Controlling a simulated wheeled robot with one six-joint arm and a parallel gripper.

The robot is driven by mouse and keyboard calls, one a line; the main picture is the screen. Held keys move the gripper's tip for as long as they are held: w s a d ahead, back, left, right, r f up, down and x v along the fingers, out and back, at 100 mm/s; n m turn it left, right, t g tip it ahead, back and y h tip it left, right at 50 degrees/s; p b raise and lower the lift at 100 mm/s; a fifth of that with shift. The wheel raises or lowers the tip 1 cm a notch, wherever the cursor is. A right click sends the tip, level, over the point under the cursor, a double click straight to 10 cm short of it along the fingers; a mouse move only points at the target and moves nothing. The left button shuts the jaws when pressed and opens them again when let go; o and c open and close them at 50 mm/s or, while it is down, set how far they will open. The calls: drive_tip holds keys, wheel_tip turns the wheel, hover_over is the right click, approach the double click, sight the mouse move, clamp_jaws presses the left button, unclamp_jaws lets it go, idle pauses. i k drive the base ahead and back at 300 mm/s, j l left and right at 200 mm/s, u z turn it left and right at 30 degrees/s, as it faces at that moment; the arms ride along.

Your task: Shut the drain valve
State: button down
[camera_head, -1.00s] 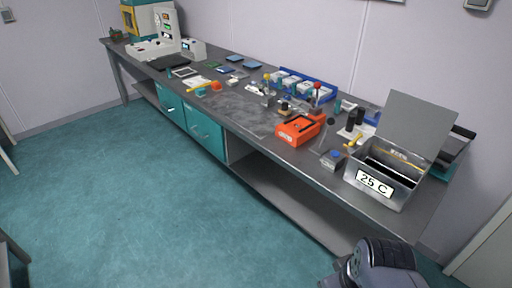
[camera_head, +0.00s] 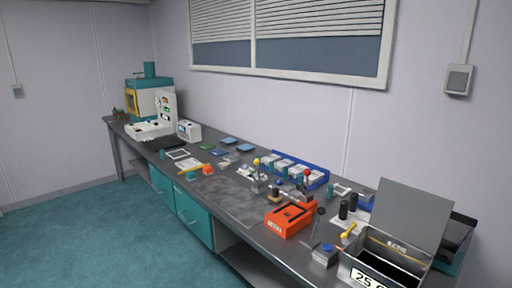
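A metal bath box (camera_head: 385,262) with a raised lid and a "25 C" label, partly cut off by the bottom edge, stands at the near right end of the bench. A yellow handle-like part (camera_head: 348,231) shows at the box's left back side. It may be the drain valve handle, but it is too small to tell whether it is open or shut. My gripper is not in view.
The long grey bench (camera_head: 232,205) runs along the wall. An orange case (camera_head: 287,221), a small grey box with a blue top (camera_head: 325,254), dark cylinders (camera_head: 344,209) and a blue bin rack (camera_head: 300,171) stand near the bath. Open teal floor (camera_head: 90,225) lies in front.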

sight(347, 235)
drive_tip(key=k+j, duration=0.1)
drive_tip(key=i+j+z, duration=0.25)
drive_tip(key=i, duration=0.25)
drive_tip(key=i+j+z, duration=0.2)
drive_tip(key=i, duration=0.25)
drive_tip(key=l, duration=0.05)
